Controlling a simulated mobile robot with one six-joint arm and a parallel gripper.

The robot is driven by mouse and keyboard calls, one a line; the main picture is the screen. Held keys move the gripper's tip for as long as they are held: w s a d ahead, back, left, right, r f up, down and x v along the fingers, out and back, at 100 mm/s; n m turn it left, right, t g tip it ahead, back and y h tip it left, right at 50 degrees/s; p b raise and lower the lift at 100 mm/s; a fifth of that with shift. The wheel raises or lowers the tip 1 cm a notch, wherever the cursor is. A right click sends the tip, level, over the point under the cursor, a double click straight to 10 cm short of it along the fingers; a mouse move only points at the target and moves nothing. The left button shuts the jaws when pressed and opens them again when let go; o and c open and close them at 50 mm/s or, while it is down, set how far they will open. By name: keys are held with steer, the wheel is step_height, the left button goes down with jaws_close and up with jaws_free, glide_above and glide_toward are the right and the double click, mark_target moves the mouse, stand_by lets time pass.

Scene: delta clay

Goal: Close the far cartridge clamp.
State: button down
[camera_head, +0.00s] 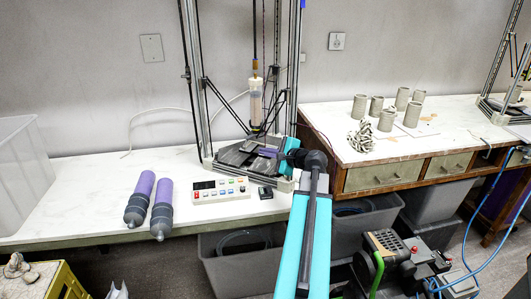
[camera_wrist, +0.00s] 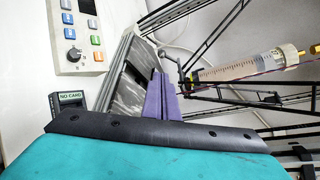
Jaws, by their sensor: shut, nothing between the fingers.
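A clear cartridge with pale filling (camera_head: 255,102) hangs upright inside a delta clay printer. It also shows in the wrist view (camera_wrist: 238,68), lying across the right side, with brass fittings at its right end and a dark holder at its left end. I cannot make out a separate clamp or whether it is open. My gripper (camera_head: 265,153) is low inside the printer frame, above the dark bed and below the cartridge. Its purple fingers (camera_wrist: 160,80) are shut together and empty. They look apart from the cartridge.
Printer uprights (camera_head: 203,80) and thin black rods (camera_head: 225,105) stand close around my gripper. A control box (camera_head: 220,190) and two purple-topped cylinders (camera_head: 162,205) lie on the left bench. Clay cups (camera_head: 387,120) stand on the right bench, left of another printer frame (camera_head: 500,75).

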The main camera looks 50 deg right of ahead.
steer(key=x, duration=0.8)
steer(key=shift+a, duration=0.1)
steer(key=shift+p, duration=0.3)
